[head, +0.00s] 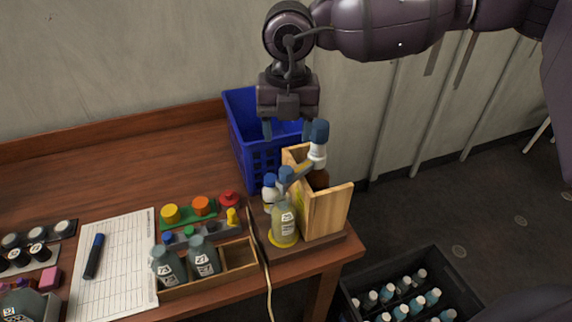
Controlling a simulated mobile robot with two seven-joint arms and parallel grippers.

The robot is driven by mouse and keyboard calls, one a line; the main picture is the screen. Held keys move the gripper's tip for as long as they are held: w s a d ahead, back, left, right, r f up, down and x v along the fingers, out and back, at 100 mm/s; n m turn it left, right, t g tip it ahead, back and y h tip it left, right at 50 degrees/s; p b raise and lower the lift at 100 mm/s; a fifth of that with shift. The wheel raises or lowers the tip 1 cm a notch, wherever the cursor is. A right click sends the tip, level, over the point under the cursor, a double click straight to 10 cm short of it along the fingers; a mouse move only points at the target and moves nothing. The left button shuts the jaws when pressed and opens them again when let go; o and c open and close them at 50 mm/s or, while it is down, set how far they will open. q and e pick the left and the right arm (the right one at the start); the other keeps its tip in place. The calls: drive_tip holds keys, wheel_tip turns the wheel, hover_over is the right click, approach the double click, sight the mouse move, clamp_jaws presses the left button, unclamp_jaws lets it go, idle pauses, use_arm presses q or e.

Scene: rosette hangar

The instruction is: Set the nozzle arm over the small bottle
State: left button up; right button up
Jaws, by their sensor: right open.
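A nozzle arm (301,170), a grey-blue bar, reaches from the white post with a dark blue cap (319,132) to a blue head (286,174). In this view the head appears above a small grey-green bottle (285,223) with a pale label, upright on a yellow disc (283,241); I cannot tell whether they touch. A wooden stand (325,210) is beside it. My right gripper (287,131) points down, open and empty, above and behind the nozzle arm, in front of the blue basket. My left gripper is out of view.
A blue basket (240,130) stands behind. Left of the stand are a wooden tray (237,258) with grey bottles, coloured knobs, and a sheet (118,268) with a marker. A cable (258,250) crosses the table edge. A black crate of bottles (435,262) is at lower right.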

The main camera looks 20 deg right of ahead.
sight(286, 169)
wheel_tip(286, 169, down, 9)
idle(0.4)
drive_tip(key=shift+c, duration=0.5)
drive_tip(key=shift+a, duration=0.1)
clamp_jaws()
